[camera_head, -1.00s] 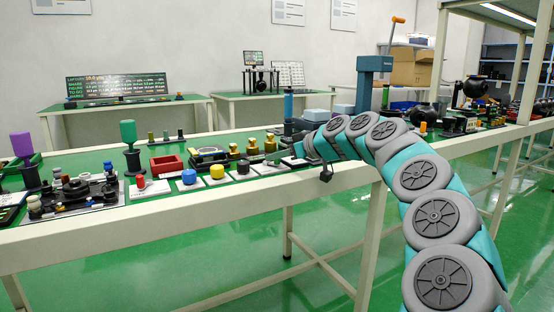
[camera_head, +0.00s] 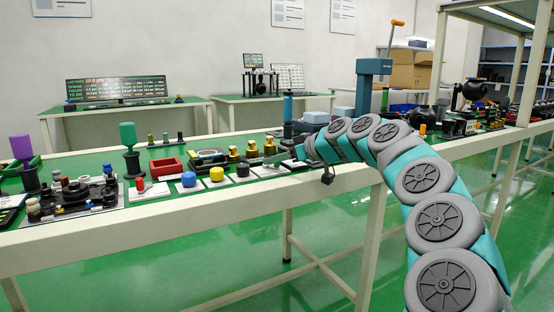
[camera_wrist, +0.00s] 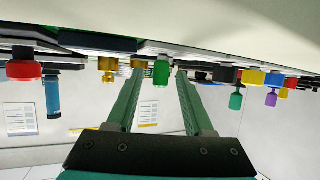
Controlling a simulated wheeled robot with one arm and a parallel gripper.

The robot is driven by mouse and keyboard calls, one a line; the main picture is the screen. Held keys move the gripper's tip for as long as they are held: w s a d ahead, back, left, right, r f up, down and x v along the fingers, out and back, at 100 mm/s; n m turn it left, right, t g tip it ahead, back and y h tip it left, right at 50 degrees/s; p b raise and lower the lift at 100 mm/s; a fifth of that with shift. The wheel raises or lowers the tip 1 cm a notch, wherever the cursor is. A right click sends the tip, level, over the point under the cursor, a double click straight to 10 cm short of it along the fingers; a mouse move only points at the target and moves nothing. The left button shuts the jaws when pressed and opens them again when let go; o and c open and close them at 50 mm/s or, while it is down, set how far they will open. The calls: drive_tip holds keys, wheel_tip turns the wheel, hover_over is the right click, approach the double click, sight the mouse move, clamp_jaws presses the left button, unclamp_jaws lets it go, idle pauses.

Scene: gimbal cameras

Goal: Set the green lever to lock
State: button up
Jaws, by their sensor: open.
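In the wrist view, which shows the bench upside down, a small green cylindrical piece (camera_wrist: 161,72) shows between the fingertips of my gripper (camera_wrist: 160,78). It looks like a handle of a bench fitting; whether it is the green lever, I cannot tell. The fingers are apart, with a gap on either side of the green piece. In the head view my gripper (camera_head: 283,157) is low over the front of the bench, past the black knob, and the arm hides part of that spot. A taller green handle (camera_head: 128,133) stands upright on a black base further left. Lock markings are not readable.
Along the bench's front edge sit a red knob (camera_head: 140,183), blue knob (camera_head: 189,179), yellow knob (camera_head: 216,174) and black knob (camera_head: 242,168). Brass pieces (camera_head: 252,149) and a red tray (camera_head: 166,167) are behind. A blue column (camera_head: 287,107) stands near my gripper.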

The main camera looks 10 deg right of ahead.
drive_tip(key=v, duration=0.7)
drive_tip(key=shift+s+d, duration=0.1)
drive_tip(key=shift+s, duration=0.05)
drive_tip(key=s+a+f+g+h+p, duration=0.1)
drive_tip(key=s+a+f+g, duration=0.2)
drive_tip(key=s+a, duration=0.55)
drive_tip(key=s+a+f+g+h+p, duration=0.1)
drive_tip(key=s+a+f+g, duration=0.4)
drive_tip(key=s, duration=0.6)
drive_tip(key=s+d+f+m+g+h, duration=0.1)
drive_tip(key=s+d+f+m+h, duration=0.1)
drive_tip(key=s+f, duration=0.4)
drive_tip(key=s+d+f+m+g+h+p, duration=0.1)
drive_tip(key=s+f, duration=0.5)
drive_tip(key=s, duration=0.8)
drive_tip(key=s+d+f+m+g+h+p, duration=0.1)
drive_tip(key=s+d+f+m+g+h, duration=0.1)
drive_tip(key=s, duration=0.8)
drive_tip(key=d+f+m+h, duration=0.1)
drive_tip(key=d+f+m, duration=0.1)
drive_tip(key=d+f, duration=0.1)
drive_tip(key=shift+d+f+m, duration=0.3)
drive_tip(key=shift+f, duration=0.2)
